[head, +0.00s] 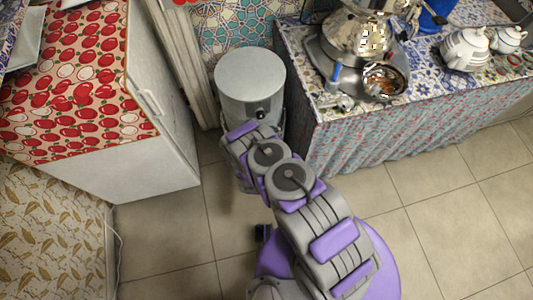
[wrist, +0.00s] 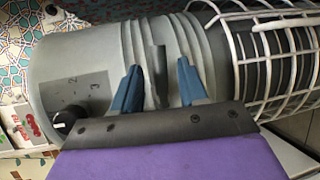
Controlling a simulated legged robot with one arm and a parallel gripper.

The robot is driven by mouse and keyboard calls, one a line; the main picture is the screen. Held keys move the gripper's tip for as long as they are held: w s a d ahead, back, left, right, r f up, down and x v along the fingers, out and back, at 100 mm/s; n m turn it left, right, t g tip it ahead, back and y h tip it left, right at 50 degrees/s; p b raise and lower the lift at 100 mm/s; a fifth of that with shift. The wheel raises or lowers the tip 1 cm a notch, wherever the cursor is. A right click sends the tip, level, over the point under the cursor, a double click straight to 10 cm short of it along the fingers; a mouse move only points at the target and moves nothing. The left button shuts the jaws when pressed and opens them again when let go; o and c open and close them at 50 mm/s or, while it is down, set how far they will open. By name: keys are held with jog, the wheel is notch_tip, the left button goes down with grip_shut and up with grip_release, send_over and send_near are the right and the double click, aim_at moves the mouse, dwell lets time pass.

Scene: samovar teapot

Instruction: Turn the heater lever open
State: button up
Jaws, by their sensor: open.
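The heater is a grey cylinder with a flat round top (head: 250,75), standing on the floor between the cabinet and the counter. A small black knob (head: 261,114) sits on its near side and looks like the lever. In the wrist view the heater (wrist: 85,60) lies sideways across the picture, with the knob (wrist: 63,122) at lower left beside a dark panel with numbers. My gripper (wrist: 158,66) is open, its two blue fingers apart in front of the heater's ribbed band, right of the knob. In the head view my arm hides the fingers.
A white cabinet (head: 155,165) with a cherry-patterned top stands left of the heater. At right, a cloth-draped counter (head: 345,150) holds a samovar (head: 355,35) and white teapots (head: 465,48). A white wire guard (wrist: 275,50) surrounds the heater's other end. Tiled floor is free at right.

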jog(key=p+v, duration=0.2)
jog(key=v, duration=1.3)
jog(key=shift+a, duration=0.15)
jog(key=shift+f, duration=0.15)
